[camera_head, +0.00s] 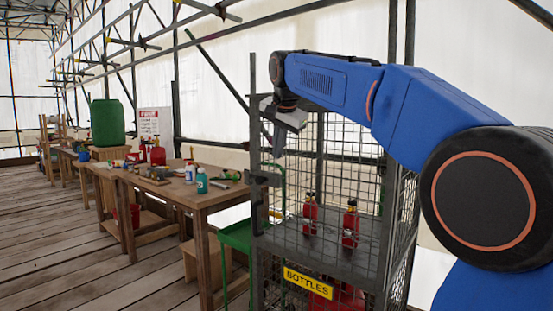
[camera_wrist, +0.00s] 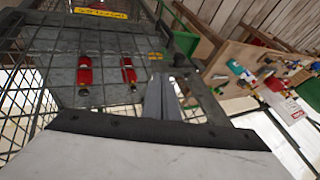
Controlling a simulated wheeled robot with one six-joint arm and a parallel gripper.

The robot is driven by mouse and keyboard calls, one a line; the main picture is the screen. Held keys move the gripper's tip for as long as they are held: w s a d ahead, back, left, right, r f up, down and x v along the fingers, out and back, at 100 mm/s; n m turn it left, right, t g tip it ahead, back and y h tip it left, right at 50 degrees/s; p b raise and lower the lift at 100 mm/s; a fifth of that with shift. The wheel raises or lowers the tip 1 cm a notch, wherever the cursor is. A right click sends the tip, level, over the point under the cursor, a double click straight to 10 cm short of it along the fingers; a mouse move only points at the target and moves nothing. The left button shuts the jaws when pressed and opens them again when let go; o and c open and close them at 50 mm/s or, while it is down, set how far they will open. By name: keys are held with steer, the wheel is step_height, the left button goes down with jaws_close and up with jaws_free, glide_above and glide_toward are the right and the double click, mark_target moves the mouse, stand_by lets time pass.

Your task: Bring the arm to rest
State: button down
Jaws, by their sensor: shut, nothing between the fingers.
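My blue arm reaches in from the right of the head view, bent over the top of a wire-mesh cage. My gripper (camera_head: 279,148) hangs tilted downward at the cage's upper left, shut and empty. In the wrist view its fingers (camera_wrist: 166,98) are together, with nothing between them. They are seen against the cage's grey shelf, apart from the red bottles. I cannot tell whether the gripper is inside the cage or in front of it.
The cage (camera_head: 385,235) has a yellow BOTTLES sign (camera_head: 308,282). Two red bottles (camera_head: 310,216) (camera_head: 350,224) stand on its shelf, with more red below. A wooden table (camera_head: 205,196) with bottles and tools stands left. The plank floor (camera_head: 60,255) is clear at front left.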

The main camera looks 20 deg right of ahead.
steer(key=shift+s+r, duration=0.15)
steer(key=shift+r, duration=0.05)
steer(key=s+d+f+n, duration=0.2)
steer(key=s+f+n, duration=0.1)
steer(key=s+f, duration=0.9)
steer(key=s+d+f+n+g, duration=0.1)
steer(key=s+d+f+n, duration=0.1)
steer(key=s+f, duration=1.1)
steer(key=s+d+f+n, duration=0.2)
steer(key=s+f+n, duration=0.2)
steer(key=s+f, duration=0.8)
steer(key=s, duration=0.3)
steer(key=shift+s+f+n+g, duration=0.25)
steer(key=shift+f+n+g, duration=0.15)
